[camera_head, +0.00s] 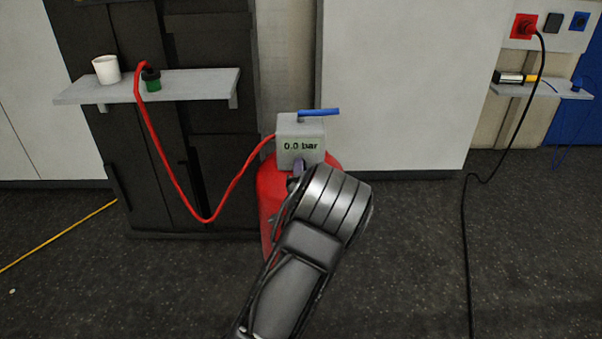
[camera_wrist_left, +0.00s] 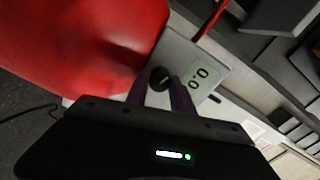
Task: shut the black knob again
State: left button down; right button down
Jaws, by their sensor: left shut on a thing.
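The black knob (camera_wrist_left: 160,79) sits on the front of a grey box in the left wrist view. My left gripper (camera_head: 298,167) reaches up to the box from below in the head view. In the left wrist view its two fingers stand on either side of the knob, shut on it. In the head view the knob is hidden behind my gripper. The grey box (camera_head: 286,126) has a display reading 0.0 bar and a blue lever (camera_head: 320,112) on top. It sits on a red tank (camera_head: 268,195), partly covered by my arm.
A red hose (camera_head: 180,185) hangs between the box and a green-and-black fitting (camera_head: 152,81) on the left shelf (camera_head: 200,88), beside a white cup (camera_head: 106,69). A black cable (camera_head: 468,225) runs down at the right.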

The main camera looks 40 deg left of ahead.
pick_arm(q)
jog(key=n+b, duration=0.1)
jog(key=n, duration=0.1)
jog(key=shift+f+n, duration=0.2)
jog(key=shift+n, duration=0.2)
jog(key=n+b, duration=0.1)
jog(key=n, duration=0.1)
jog(key=shift+n, duration=0.3)
jog(key=n+b, duration=0.3)
jog(key=n, duration=0.1)
jog(key=shift+n+t+b, duration=0.3)
jog(key=shift+n+b, duration=0.65)
jog(key=shift+n, duration=0.55)
jog(key=c, duration=1.1)
grip_release()
jog(key=shift+r, duration=0.1)
jog(key=shift+s, duration=0.1)
